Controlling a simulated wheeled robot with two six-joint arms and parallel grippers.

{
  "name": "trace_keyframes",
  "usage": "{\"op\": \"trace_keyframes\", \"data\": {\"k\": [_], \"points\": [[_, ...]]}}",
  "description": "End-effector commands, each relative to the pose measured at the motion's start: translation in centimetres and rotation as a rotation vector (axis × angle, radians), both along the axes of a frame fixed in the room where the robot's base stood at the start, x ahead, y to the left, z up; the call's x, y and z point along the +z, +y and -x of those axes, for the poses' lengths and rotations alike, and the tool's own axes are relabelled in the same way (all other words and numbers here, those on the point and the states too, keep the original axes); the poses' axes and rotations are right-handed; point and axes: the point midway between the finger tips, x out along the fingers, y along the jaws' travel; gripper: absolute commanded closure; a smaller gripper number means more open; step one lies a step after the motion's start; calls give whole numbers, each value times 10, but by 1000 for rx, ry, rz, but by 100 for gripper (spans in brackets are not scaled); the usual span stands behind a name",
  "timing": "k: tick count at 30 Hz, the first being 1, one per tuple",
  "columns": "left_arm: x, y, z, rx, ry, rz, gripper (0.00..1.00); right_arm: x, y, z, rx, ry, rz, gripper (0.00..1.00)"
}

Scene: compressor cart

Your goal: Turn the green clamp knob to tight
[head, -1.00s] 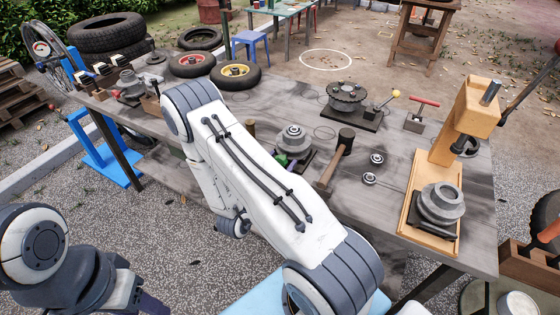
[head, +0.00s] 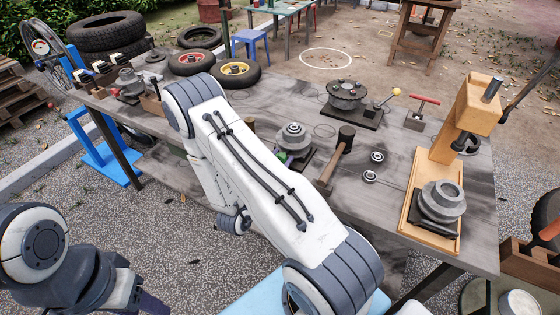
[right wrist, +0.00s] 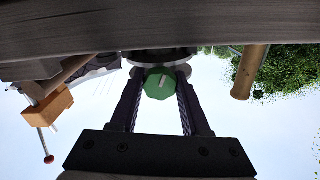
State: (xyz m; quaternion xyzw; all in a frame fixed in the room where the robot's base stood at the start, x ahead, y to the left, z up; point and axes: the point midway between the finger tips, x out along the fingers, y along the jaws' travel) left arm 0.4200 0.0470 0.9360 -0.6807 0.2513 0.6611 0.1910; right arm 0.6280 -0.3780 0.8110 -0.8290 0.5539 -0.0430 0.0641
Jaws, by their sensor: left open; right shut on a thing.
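The green clamp knob (right wrist: 158,84) sits between the two dark fingers of my right gripper (right wrist: 160,76) in the right wrist view. The fingers touch it from both sides. A pale line on the knob's face stands almost upright. In the head view a bit of the green knob (head: 282,157) shows at the left of a grey stepped fixture (head: 293,138); my right arm hides the right gripper there. My left gripper (head: 148,303) is at the bottom left, away from the table, partly cut off by the frame edge.
A mallet (head: 338,157) lies just right of the fixture, with two small bearings (head: 376,158) beyond it. A wooden stand (head: 440,160) with a grey stepped part (head: 442,201) is at the right. A round plate fixture (head: 347,95) stands behind.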

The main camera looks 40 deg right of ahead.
Motion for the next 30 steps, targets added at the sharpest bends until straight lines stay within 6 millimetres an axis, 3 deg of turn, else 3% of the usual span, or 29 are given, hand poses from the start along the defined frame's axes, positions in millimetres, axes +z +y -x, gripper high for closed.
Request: {"op": "trace_keyframes", "data": {"k": [14,30], "points": [[-38,0,0,0,0,0,50,-5,0,1,-2,-383,-160,100],[-99,0,0,0,0,0,50,-6,0,1,-2,-845,-350,100]]}}
